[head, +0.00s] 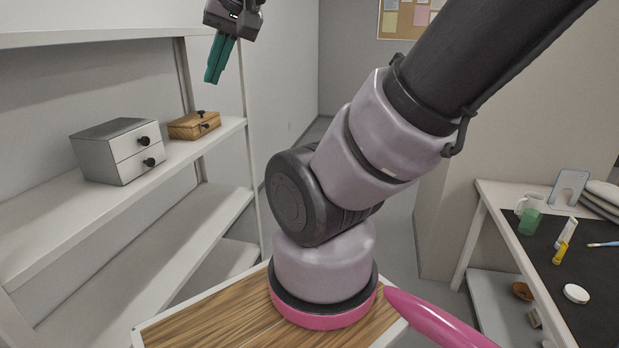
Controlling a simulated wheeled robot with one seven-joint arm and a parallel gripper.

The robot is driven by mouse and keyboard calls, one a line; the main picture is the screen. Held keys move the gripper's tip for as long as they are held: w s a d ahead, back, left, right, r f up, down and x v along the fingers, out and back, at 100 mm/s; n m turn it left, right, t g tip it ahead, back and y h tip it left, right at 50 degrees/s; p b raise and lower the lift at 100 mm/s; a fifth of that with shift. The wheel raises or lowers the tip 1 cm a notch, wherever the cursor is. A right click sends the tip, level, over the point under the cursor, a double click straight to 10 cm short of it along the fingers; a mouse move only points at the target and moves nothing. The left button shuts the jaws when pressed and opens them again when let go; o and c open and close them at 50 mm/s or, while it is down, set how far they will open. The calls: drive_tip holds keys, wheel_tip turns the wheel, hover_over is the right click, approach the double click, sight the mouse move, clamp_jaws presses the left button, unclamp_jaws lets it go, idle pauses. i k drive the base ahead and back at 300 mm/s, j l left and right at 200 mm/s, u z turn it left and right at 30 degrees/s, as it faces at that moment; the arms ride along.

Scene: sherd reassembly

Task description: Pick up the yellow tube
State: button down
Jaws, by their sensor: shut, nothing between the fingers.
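A small yellow tube (560,253) is on the dark mat (592,296) of the table at the right. It is close to a taller white tube (567,231), on the near side of it. My gripper (212,80) is at the upper left, high in front of the shelving and far from the yellow tube. Its teal fingers point down, are shut and hold nothing.
Shelves at left hold a drawer box (118,150) and wooden box (194,125).

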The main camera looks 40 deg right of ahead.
sight(556, 260)
drive_tip(key=z, duration=3.1)
